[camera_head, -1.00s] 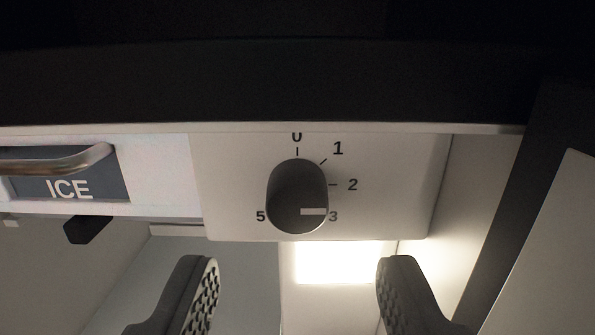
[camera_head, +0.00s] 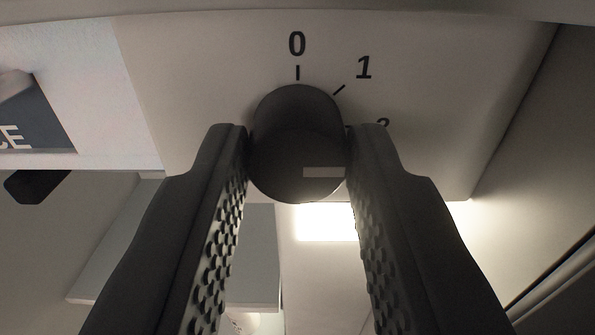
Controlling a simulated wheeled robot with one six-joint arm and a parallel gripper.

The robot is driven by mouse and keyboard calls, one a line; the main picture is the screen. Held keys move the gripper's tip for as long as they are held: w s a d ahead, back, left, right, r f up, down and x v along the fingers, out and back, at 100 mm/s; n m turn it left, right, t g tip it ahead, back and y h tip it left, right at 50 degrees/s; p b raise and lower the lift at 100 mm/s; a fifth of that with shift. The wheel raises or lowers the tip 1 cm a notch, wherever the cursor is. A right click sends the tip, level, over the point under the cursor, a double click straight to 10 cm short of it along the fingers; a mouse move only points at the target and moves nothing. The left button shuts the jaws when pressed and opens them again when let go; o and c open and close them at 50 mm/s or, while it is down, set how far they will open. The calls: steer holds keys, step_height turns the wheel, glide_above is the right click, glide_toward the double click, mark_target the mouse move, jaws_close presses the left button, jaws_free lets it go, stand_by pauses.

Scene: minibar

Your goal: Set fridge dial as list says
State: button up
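The fridge dial (camera_head: 297,130) is a dark round knob on a light panel (camera_head: 200,70) at the top middle. Its pale pointer mark (camera_head: 323,172) lies on the lower right of the knob, pointing right. The numbers 0 and 1 show, and 2 is partly covered by my right finger; the others are hidden. My gripper (camera_head: 297,145) has its fingers on both sides of the dial, tips at its left and right edges. Whether they press on it cannot be told. No list is in view.
The ICE compartment front (camera_head: 35,115) is at the left edge, with a dark block (camera_head: 36,186) below it. A bright lamp (camera_head: 326,222) glows below the dial. The fridge side wall (camera_head: 530,130) stands at right.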

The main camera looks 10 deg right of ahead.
steer(key=shift+m, duration=1.5)
steer(key=o, duration=1)
steer(key=shift+c, duration=0.2)
steer(key=shift+s, duration=0.15)
steer(key=v, duration=1.7)
steer(key=shift+d+f, duration=0.1)
